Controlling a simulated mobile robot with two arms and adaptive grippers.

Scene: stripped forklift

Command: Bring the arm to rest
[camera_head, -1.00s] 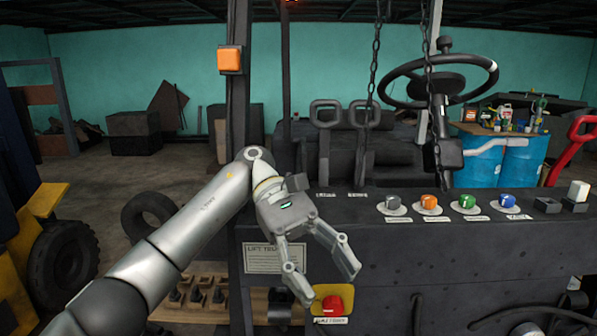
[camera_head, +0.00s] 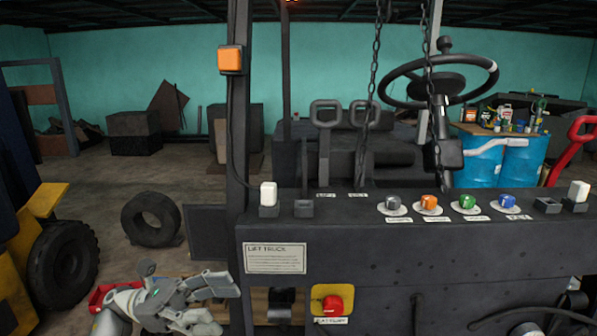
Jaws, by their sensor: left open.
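My left arm is low at the bottom left of the head view. Its gripper (camera_head: 224,306) is open and empty, with its fingers pointing right. It is in front of the wooden shelf area, left of the red button on the yellow plate (camera_head: 332,304). It looks apart from the dark console (camera_head: 400,240). My right gripper is not in view.
The console top carries grey (camera_head: 392,202), orange (camera_head: 429,202), green (camera_head: 467,202) and blue (camera_head: 507,201) knobs. White-topped switches stand at its left (camera_head: 268,194) and right (camera_head: 578,191) ends. A dark post (camera_head: 238,140) rises at left. A tyre (camera_head: 151,219) stands on the floor behind.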

